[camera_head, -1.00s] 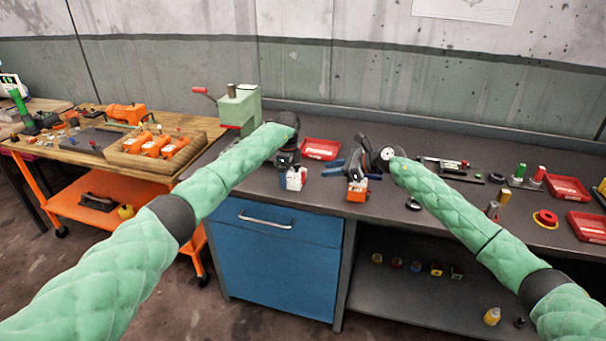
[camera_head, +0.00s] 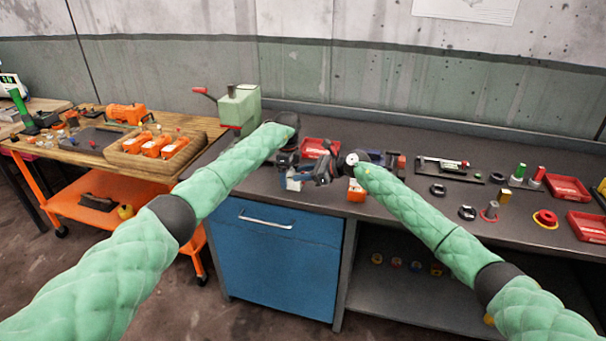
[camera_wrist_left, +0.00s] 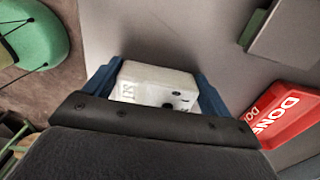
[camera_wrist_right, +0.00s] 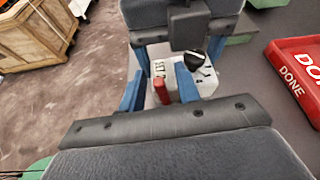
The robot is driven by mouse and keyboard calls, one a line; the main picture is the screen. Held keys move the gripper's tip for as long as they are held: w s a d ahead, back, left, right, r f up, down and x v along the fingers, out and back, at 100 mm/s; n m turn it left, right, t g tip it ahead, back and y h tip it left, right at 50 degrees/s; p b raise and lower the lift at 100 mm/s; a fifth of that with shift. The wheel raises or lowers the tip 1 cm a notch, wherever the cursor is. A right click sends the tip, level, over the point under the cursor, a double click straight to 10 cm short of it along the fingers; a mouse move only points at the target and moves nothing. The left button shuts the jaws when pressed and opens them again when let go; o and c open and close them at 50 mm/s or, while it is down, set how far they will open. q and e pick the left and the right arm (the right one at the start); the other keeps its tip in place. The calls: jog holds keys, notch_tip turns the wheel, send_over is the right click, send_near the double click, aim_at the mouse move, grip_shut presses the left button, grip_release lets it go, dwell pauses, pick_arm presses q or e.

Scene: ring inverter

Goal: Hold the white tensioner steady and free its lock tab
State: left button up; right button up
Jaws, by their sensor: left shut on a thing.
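The white tensioner (camera_head: 293,184) is held at the bench's front edge by my left gripper (camera_head: 288,170). In the left wrist view the white body (camera_wrist_left: 155,85) sits between the two blue fingers. The right wrist view shows its white face (camera_wrist_right: 208,84) with a black knob (camera_wrist_right: 194,62) and a red lock tab (camera_wrist_right: 162,91). My right gripper (camera_wrist_right: 160,80) is open, with one blue finger on each side of the red tab; I cannot tell whether either touches it. In the head view my right gripper (camera_head: 322,172) is just right of the tensioner, its fingers partly hidden.
A red DONE tray (camera_head: 318,146) lies behind the grippers. An orange block (camera_head: 356,191) stands at the bench edge to the right. A green machine (camera_head: 240,108) with a red handle is at the back left. Black rings and small parts lie on the right side.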

jog(key=shift+c, duration=0.4)
grip_shut()
jog(key=shift+w+d+m+g, duration=0.1)
jog(key=shift+w+m+g, duration=0.2)
jog(key=shift+m, duration=0.1)
jog(key=shift+o, duration=0.4)
grip_release()
jog(key=shift+s, duration=0.1)
jog(key=v, duration=1.2)
jog(key=shift+d+f, duration=0.1)
